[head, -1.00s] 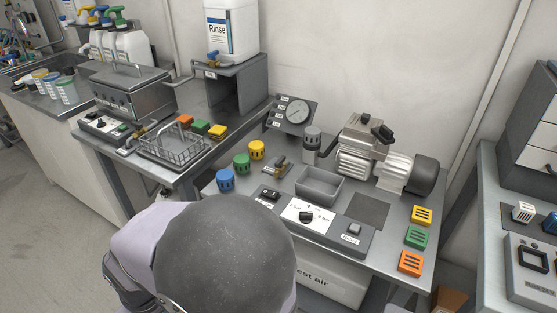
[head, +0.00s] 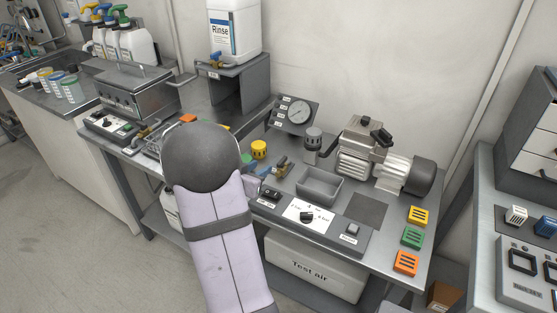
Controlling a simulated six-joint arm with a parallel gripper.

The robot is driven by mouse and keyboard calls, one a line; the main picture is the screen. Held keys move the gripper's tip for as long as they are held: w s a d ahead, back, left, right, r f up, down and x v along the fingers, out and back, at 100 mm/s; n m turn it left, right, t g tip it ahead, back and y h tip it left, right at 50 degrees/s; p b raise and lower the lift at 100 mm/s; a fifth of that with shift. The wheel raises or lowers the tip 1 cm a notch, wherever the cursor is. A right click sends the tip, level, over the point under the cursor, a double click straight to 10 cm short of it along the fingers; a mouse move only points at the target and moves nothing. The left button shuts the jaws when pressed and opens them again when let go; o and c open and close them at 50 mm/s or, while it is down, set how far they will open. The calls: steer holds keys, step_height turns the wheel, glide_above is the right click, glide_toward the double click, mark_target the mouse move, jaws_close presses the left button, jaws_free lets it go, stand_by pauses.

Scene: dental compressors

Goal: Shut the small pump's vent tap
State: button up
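The small pump (head: 358,160), silver with a dark end cap, stands at the back right of the middle bench. My arm's dark rounded joint and pale link cover the bench's left part, just left of this tap.
A yellow cap (head: 259,149) is close to my arm. The grey tray (head: 319,185) and a control panel with a dial (head: 308,214) lie to the right. Yellow, green and orange blocks (head: 412,238) line the right edge.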

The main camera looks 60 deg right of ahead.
mark_target(282, 160)
steer(key=shift+s+d+r+m+g, duration=0.2)
steer(key=shift+s+d+g, duration=0.15)
steer(key=shift+s, duration=0.25)
steer(key=shift+s+d+r+m+g, duration=0.1)
steer(key=shift+s+d+m+g, duration=0.2)
steer(key=shift+s, duration=0.3)
steer(key=shift+x, duration=3.7)
steer(key=shift+w, duration=0.1)
jaws_close()
